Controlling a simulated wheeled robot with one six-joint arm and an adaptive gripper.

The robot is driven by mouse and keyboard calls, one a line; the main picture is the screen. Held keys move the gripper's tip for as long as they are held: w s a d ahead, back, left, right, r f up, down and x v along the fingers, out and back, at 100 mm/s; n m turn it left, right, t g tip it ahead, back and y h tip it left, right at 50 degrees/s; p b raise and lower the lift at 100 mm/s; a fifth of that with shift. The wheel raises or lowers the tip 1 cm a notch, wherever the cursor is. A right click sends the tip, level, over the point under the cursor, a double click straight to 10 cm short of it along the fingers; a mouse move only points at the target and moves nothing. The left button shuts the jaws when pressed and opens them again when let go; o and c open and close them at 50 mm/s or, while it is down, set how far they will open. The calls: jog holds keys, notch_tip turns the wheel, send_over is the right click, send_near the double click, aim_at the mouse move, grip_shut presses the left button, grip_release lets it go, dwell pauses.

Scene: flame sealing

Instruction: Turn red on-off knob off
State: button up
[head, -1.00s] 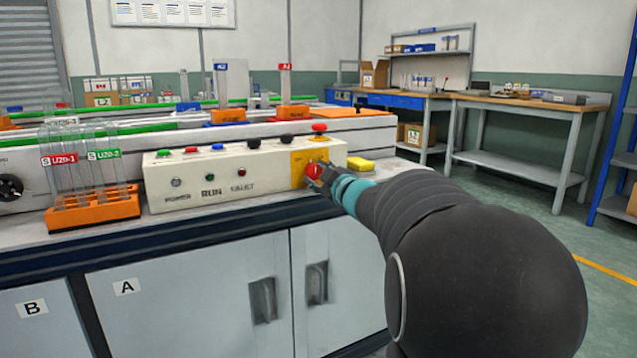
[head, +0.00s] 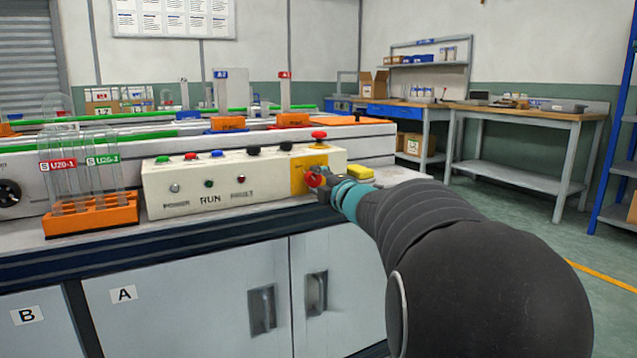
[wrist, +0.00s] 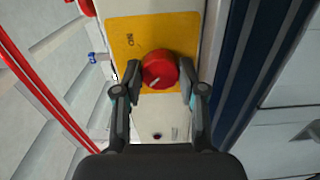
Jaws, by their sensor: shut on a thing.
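The red knob (wrist: 160,69) sits on a yellow plate (wrist: 186,32) in the wrist view. A pale pointer mark on it points to the lower left of that view, and "ON" lettering shows on the plate to its upper left. My gripper (wrist: 161,78) has one finger on each side of the knob and is shut on it. In the head view the knob (head: 312,176) shows at the right end of the cream control box (head: 225,190), partly covered by my gripper (head: 321,182).
A red mushroom button (head: 319,135) stands on top of the box above the knob. A yellow block (head: 360,173) lies to its right. An orange rack (head: 92,215) with glass tubes stands left of the box. The floor at right is clear.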

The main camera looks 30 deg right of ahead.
jog(key=shift+n, duration=0.3)
jog(key=o, duration=1.1)
jog(key=shift+o, duration=0.2)
jog(key=shift+s, duration=0.1)
jog(key=s, duration=1.1)
jog(key=shift+s+d, duration=0.2)
jog(key=shift+s, duration=0.2)
jog(key=shift+d, duration=0.1)
